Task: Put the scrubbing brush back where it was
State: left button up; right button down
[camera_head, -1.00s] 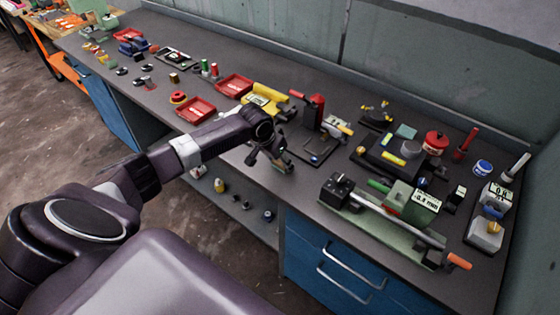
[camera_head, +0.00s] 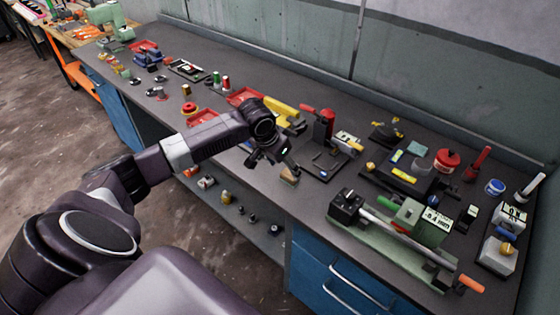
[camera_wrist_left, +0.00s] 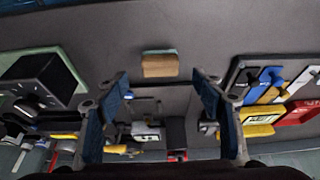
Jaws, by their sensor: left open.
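A small block with a light wooden body, which looks like the scrubbing brush (camera_head: 289,176), lies on the bench top near its front edge. It also shows in the left wrist view (camera_wrist_left: 160,65), brown with a thin teal edge, beyond the fingertips and roughly centred between them. My left gripper (camera_head: 271,162) is just left of and above the brush in the head view. Its two blue-padded fingers (camera_wrist_left: 163,85) are apart with nothing between them. The brush's underside is hidden. My right gripper is not in view.
A red-handled press (camera_head: 322,130) stands just behind the brush. A green machine with a long bar (camera_head: 400,230) is to the right. The bench's front edge is close, with blue drawers (camera_head: 335,280) below.

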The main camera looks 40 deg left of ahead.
pick_arm(q)
jog(key=v, duration=0.5)
jog(key=shift+r+b, duration=0.15)
jog(key=shift+b, duration=0.15)
